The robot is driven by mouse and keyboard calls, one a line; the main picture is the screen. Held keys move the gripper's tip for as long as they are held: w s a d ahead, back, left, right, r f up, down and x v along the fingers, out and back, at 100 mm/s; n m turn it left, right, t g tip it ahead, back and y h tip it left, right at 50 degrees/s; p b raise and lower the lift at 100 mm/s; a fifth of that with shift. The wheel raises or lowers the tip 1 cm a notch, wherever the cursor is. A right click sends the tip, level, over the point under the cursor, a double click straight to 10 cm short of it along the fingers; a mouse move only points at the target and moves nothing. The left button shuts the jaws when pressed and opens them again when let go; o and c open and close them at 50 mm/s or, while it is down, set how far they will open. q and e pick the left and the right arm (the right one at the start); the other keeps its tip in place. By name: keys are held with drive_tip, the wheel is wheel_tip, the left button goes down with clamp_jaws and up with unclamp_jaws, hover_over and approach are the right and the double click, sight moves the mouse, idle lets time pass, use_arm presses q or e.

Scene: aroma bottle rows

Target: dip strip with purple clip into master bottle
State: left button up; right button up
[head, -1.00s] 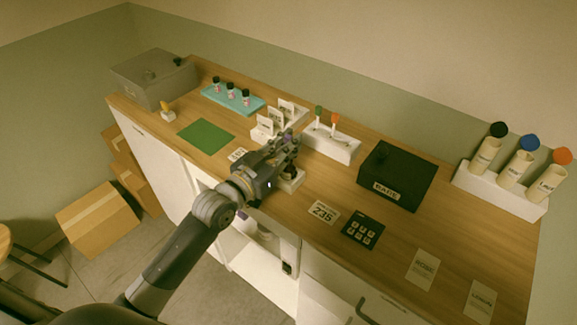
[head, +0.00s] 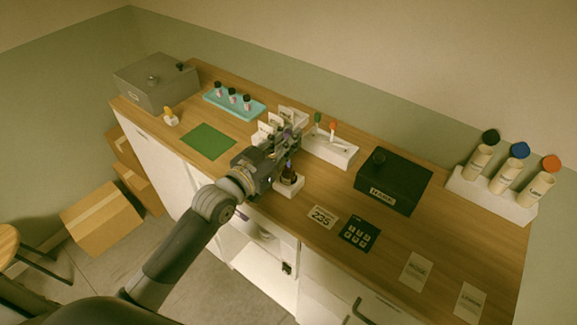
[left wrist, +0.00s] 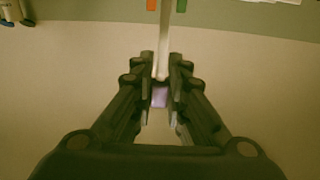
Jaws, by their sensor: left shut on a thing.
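My left gripper (head: 290,140) is shut on the purple clip (left wrist: 160,97). The clip shows between the fingers in the left wrist view, with the pale strip (left wrist: 164,45) running out past the fingertips. In the head view the gripper hides most of the clip and strip. A small dark bottle (head: 289,174), apparently the master bottle, stands in a white holder (head: 292,188) just below and in front of the gripper. I cannot tell whether the strip touches the bottle. My right gripper is not in view.
A white block (head: 335,155) with green and orange clipped strips stands right of the gripper. White card holders are close behind it. A teal rack (head: 234,101) and green mat (head: 208,141) are left.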

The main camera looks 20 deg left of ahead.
sight(288, 131)
use_arm(q)
drive_tip(key=shift+r+p, duration=1.65)
drive_tip(key=shift+r, duration=0.3)
